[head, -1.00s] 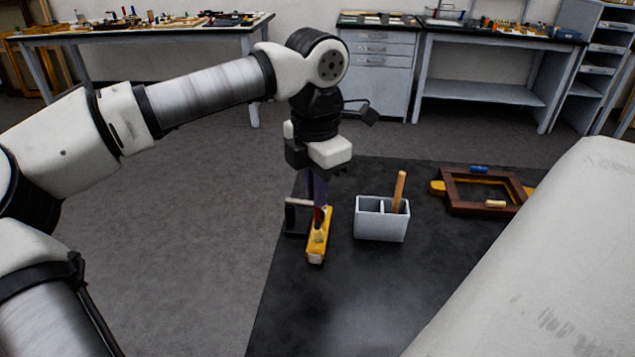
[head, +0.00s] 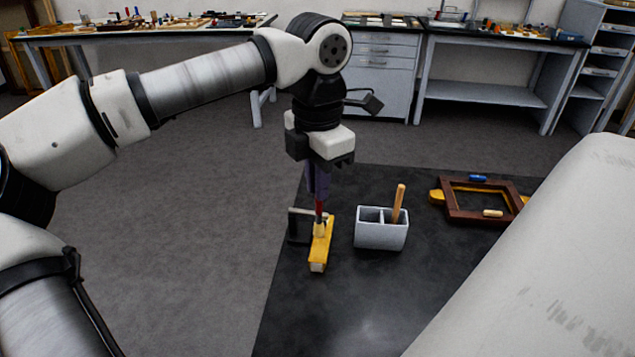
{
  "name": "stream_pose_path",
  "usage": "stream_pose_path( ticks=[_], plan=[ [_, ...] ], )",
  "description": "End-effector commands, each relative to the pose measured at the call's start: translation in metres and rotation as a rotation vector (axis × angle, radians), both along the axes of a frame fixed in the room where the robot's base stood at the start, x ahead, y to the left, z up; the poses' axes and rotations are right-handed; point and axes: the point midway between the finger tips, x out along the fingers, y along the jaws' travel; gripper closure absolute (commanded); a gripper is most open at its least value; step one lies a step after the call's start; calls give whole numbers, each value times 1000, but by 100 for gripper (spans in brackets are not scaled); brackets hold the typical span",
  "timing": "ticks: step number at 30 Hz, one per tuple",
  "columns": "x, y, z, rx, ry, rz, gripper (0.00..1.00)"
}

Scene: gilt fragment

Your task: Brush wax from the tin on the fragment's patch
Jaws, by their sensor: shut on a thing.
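My gripper (head: 318,188) is shut on a brush (head: 319,207) with a red part showing below the fingers. The brush points down, its pale lower end over the far part of a yellow gilt fragment (head: 322,248). I cannot tell whether the bristles touch it. The fragment is a narrow bar on the dark tabletop, with a pale near end. The patch is not clear from here. I cannot make out a wax tin.
A grey two-part box (head: 381,239) with a wooden stick (head: 398,203) stands right of the fragment. A dark bracket-like thing (head: 297,226) is close on its left. A brown frame (head: 463,214) lies farther right. The near dark tabletop (head: 350,310) is clear.

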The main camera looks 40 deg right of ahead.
Motion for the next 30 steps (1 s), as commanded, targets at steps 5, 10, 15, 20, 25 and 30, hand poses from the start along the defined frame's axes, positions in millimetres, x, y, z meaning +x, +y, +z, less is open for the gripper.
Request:
stream_pose_path(
  ticks=[5,10,15,20,25,30],
  plan=[
    [0,0,11,0,-1,0,100],
    [0,0,10,0,0,0,100],
    [0,0,15,0,-1,0,100],
    [0,0,30,0,-1,0,100],
    [0,0,41,1,-1,0,100],
    [0,0,40,1,0,0,100]
  ],
)
